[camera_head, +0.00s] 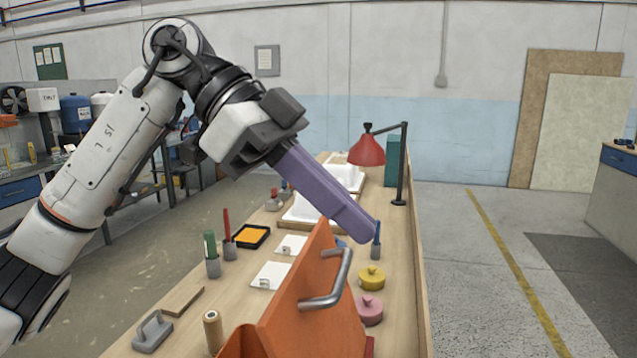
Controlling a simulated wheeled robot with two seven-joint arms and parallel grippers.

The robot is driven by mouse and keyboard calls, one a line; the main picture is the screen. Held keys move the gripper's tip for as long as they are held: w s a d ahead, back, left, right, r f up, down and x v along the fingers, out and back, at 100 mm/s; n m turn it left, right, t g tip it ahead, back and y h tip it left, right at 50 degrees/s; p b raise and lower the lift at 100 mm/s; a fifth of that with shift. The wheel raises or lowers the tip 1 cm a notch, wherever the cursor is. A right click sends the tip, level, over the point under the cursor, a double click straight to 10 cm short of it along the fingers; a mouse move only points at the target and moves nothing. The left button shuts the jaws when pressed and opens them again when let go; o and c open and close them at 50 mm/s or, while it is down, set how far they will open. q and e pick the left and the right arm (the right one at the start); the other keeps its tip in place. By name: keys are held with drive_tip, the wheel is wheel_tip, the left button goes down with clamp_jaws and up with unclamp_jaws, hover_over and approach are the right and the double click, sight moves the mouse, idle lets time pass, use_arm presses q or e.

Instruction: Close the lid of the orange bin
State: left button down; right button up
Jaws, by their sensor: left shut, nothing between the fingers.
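The orange bin (240,343) stands at the near end of the workbench, mostly cut off by the bottom edge of the view. Its orange lid (312,290) is raised steeply and carries a grey metal handle (335,285) on its right face. My left gripper (364,230) comes in from the left with its long purple fingers shut and empty. Its fingertips show just above and beyond the top of the lid. I cannot tell whether they touch it. My right gripper is not in view.
The wooden workbench (405,300) holds a red lamp (367,150), a yellow pot (371,278), a pink pot (369,310), a grey-handled tool (152,332), white tiles (270,276) and an orange-filled tray (252,237). Open floor lies to the right.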

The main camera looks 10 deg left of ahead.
sight(339, 270)
use_arm(q)
drive_tip(key=f, duration=0.4)
drive_tip(key=shift+a+f+p, duration=0.15)
drive_tip(key=shift+a+p, duration=0.2)
drive_tip(key=shift+p, duration=0.05)
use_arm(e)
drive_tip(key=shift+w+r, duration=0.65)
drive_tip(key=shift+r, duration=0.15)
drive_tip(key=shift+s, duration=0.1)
